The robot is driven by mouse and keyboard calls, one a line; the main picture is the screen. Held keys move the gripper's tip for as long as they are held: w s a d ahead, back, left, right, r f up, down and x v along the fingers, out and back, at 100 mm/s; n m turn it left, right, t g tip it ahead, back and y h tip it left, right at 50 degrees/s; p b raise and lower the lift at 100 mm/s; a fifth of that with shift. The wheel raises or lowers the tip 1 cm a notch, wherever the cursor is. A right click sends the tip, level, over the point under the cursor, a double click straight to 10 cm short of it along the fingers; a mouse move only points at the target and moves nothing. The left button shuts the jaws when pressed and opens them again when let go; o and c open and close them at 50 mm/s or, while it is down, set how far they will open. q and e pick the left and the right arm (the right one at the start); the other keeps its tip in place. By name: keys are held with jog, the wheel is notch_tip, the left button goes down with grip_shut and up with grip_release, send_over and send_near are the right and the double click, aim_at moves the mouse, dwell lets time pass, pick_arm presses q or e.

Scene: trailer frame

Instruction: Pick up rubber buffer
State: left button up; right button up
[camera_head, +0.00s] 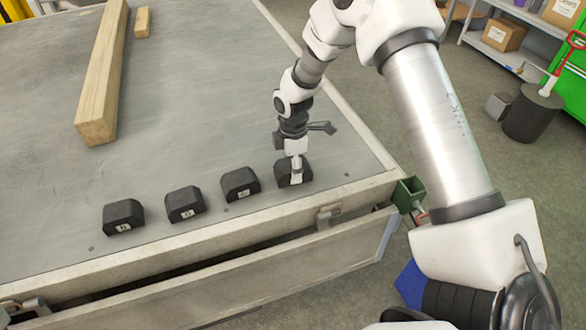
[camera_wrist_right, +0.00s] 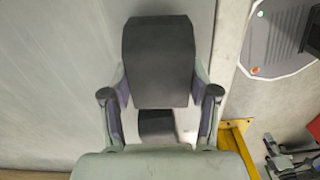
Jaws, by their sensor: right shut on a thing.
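Several black rubber buffers with small white labels stand in a row along the near edge of the grey trailer bed (camera_head: 200,110). My right gripper (camera_head: 295,170) points down at the rightmost rubber buffer (camera_head: 306,174) and is shut on it. In the right wrist view, the dark rubber buffer (camera_wrist_right: 158,60) sits between the two fingers of my right gripper (camera_wrist_right: 160,105). Whether it touches the bed cannot be told. The other rubber buffers (camera_head: 240,184), (camera_head: 185,204) and (camera_head: 123,217) stand to the left, apart from each other. My left gripper is not in view.
A long wooden beam (camera_head: 103,75) and a short wood block (camera_head: 142,22) lie on the bed further back. The bed's raised edge (camera_head: 230,231) runs along the front. Shelves with boxes (camera_head: 503,35) and a dark cylinder (camera_head: 533,112) stand on the floor at right.

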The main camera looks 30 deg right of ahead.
notch_tip(320, 180, up, 2)
jog(key=shift+s+r, duration=0.1)
jog(key=shift+r, duration=0.15)
jog(key=s+a+r+p, duration=0.1)
jog(key=s+a, duration=0.2)
jog(key=s, duration=0.4)
jog(key=s+a+r, duration=0.1)
jog(key=s+a, duration=0.2)
jog(key=s, duration=0.5)
jog(key=w+a+m+p, duration=0.3)
jog(key=w+a+m, duration=0.5)
jog(key=w+m, duration=0.4)
jog(key=shift+r+m+p, duration=0.3)
jog(key=shift+r+m, duration=0.1)
jog(key=shift+m, duration=0.8)
